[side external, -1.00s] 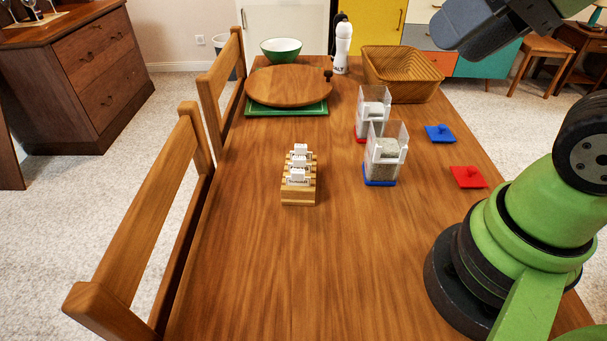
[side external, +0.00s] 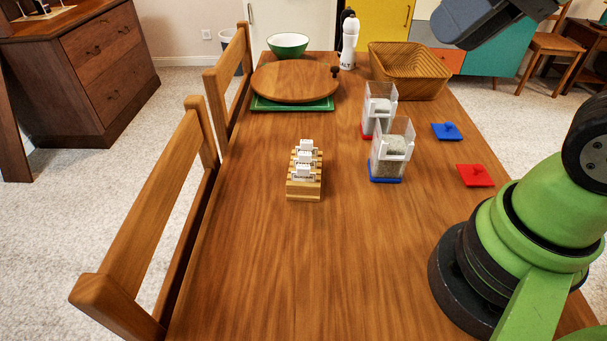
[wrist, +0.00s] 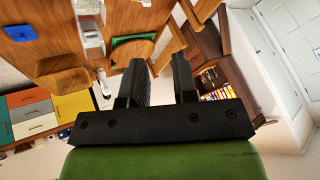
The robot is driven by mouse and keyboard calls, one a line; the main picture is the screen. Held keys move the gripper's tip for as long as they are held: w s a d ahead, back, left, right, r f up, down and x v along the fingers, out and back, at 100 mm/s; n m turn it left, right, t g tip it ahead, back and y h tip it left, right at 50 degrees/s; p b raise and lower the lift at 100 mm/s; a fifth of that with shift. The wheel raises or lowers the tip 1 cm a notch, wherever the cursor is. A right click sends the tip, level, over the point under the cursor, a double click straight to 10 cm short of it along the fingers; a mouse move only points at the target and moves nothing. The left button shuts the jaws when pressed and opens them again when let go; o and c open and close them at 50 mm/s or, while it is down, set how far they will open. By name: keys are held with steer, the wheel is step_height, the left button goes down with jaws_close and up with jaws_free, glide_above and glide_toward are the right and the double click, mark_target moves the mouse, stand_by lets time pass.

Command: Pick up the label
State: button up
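Several small white labels (side external: 304,158) with dark print stand in a row in a stepped wooden rack (side external: 304,189), near the middle of the table. My gripper (wrist: 160,82) shows in the wrist view with its two black fingers apart and nothing between them. It is well away from the rack, and its fingers point toward the room's far side. The fingers do not show in the side external view. I cannot make out the labels in the wrist view.
Two clear containers (side external: 393,147) stand right of the rack, by blue (side external: 446,131) and red (side external: 475,175) lids. Behind are a round wooden board (side external: 294,82), green bowl (side external: 287,45), salt mill (side external: 348,45) and basket (side external: 408,70). The front table is clear. Chairs (side external: 150,215) line the left.

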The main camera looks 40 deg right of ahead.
steer(key=w+a+f+n+g, duration=0.1)
steer(key=w+f+n+g, duration=0.1)
steer(key=w+n, duration=0.35)
steer(key=n+g+h, duration=0.2)
steer(key=n+g, duration=0.2)
steer(key=n, duration=0.1)
glide_above(304, 166)
step_height(304, 166, down, 13)
steer(key=shift+n+g, duration=0.3)
steer(key=shift+n, duration=0.25)
steer(key=f, duration=0.5)
steer(key=shift+w+a+f, duration=0.1)
steer(key=shift+a+f, duration=0.1)
steer(key=shift+f, duration=0.05)
steer(key=f, duration=0.6)
steer(key=shift+d, duration=0.2)
jaws_close()
